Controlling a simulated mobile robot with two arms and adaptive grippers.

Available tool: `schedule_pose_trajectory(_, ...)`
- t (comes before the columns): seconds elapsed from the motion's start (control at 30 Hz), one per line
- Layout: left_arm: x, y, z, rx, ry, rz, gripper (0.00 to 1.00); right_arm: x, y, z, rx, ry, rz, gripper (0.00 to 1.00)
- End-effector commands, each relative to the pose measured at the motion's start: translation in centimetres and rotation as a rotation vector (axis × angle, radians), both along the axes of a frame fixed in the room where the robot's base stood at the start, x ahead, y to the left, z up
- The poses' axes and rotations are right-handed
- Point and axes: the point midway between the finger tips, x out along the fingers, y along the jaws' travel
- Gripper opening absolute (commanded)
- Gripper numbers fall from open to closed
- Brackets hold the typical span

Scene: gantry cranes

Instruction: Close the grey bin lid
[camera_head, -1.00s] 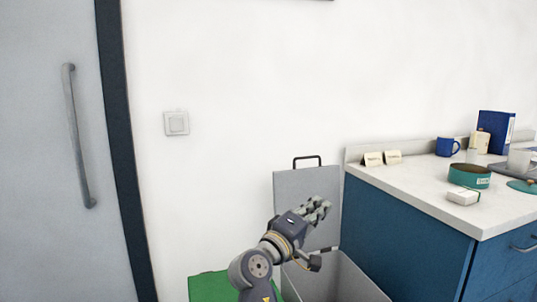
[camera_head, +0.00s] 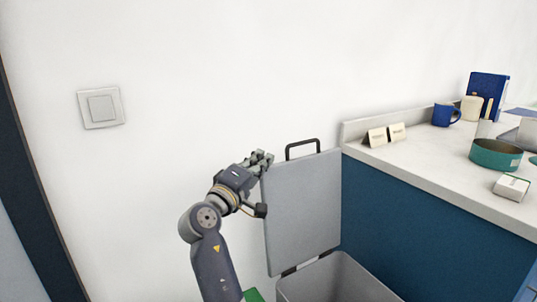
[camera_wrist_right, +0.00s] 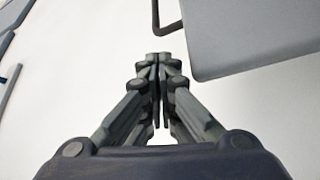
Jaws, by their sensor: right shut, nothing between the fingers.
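The grey bin lid (camera_head: 303,210) stands open and upright against the white wall, with a dark handle (camera_head: 302,148) on its top edge. The grey bin (camera_head: 335,280) below it is open at the top and cut off by the lower edge. My right gripper (camera_head: 264,158) is shut and empty, at the upper left corner of the lid. In the right wrist view, the shut fingers (camera_wrist_right: 160,62) point at the wall, with the lid (camera_wrist_right: 250,35) and part of its handle (camera_wrist_right: 168,26) at the upper right. I cannot tell whether the fingers touch the lid. My left gripper is not in view.
A blue counter with a pale top (camera_head: 440,175) stands right of the bin. It carries a blue mug (camera_head: 445,114), small cards (camera_head: 385,135), a green bowl (camera_head: 495,155) and a white box (camera_head: 511,187). A green bin (camera_head: 252,295) shows at the bottom. A light switch (camera_head: 101,107) is on the wall.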

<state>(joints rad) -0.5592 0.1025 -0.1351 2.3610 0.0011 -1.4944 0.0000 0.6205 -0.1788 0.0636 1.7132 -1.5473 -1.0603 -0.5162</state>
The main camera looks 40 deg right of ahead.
Motion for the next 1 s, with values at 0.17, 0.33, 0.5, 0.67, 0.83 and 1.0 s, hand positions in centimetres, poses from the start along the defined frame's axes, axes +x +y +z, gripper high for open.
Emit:
schedule_pose_trajectory(0.17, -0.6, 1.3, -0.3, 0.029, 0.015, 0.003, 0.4, 1.4, -3.1, 0.7, -0.002, -0.001, -0.003, 0.0)
schedule_pose_trajectory(0.33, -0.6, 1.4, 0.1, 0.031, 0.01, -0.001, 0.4, 2.6, -5.6, 1.0, -0.001, 0.0, -0.001, 0.0)
schedule_pose_trajectory(0.5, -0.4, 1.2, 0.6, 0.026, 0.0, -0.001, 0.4, 3.3, -7.0, 1.3, -0.001, 0.0, 0.0, 0.0)
schedule_pose_trajectory(0.67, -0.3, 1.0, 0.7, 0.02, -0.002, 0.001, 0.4, 3.4, -7.3, 1.3, 0.0, 0.0, 0.0, 0.0)
schedule_pose_trajectory(0.83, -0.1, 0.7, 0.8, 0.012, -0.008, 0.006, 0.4, 3.4, -7.3, 1.3, 0.0, 0.0, 0.0, 0.0)
schedule_pose_trajectory(1.0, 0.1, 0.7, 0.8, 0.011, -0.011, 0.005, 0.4, 3.4, -7.3, 1.3, 0.0, -0.002, 0.0, 0.0)
